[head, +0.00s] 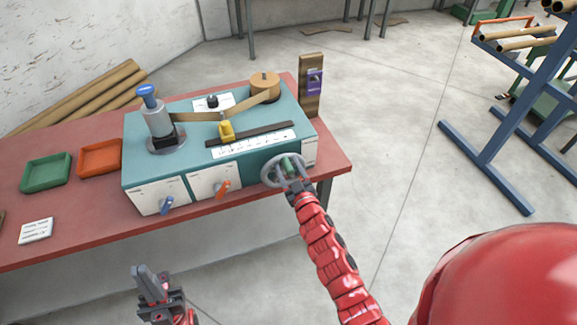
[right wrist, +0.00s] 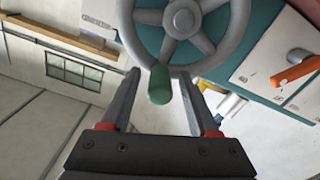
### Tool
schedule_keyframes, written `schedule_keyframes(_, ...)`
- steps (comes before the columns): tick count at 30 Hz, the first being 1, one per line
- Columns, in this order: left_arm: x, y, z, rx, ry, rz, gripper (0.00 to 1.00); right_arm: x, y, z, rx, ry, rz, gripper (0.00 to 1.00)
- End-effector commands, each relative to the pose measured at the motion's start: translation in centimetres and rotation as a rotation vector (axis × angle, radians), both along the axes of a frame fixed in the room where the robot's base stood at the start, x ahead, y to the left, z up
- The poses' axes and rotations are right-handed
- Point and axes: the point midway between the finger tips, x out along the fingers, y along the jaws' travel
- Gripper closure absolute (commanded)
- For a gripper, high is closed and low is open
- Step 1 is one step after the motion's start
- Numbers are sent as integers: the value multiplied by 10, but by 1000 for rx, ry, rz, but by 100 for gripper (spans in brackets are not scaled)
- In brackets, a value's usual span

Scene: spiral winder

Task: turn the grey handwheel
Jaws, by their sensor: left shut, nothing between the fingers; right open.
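The grey handwheel (head: 268,174) sits on the right part of the teal winder's front. It has a green handle (head: 288,165) that sticks out from its rim. In the right wrist view the spoked handwheel (right wrist: 182,18) fills the top, and the green handle (right wrist: 160,85) points toward me. My right gripper (head: 293,180) is at the wheel. Its two fingers (right wrist: 160,95) stand apart on either side of the green handle, with gaps to both sides. My left gripper (head: 142,278) is shut and empty, low in front of the table.
The teal winder (head: 200,163) stands on a red table (head: 80,231). Its front has a blue lever (head: 166,206) and an orange lever (head: 222,188), left of the wheel. Green (head: 46,186) and orange (head: 79,171) trays lie at the left.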

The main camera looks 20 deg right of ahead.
Motion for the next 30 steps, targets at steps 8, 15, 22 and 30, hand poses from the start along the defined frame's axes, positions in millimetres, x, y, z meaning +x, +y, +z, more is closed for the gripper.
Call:
schedule_keyframes(8,0,0,0,0,0,0,100,0,0,-1,0,1,0,48)
schedule_keyframes(15,0,0,0,0,0,0,100,0,0,-1,0,1,0,91)
schedule_keyframes(22,0,0,0,0,0,0,100,0,0,-1,0,1,0,100)
schedule_keyframes(30,0,0,0,0,0,0,100,0,0,-1,0,2,-1,100)
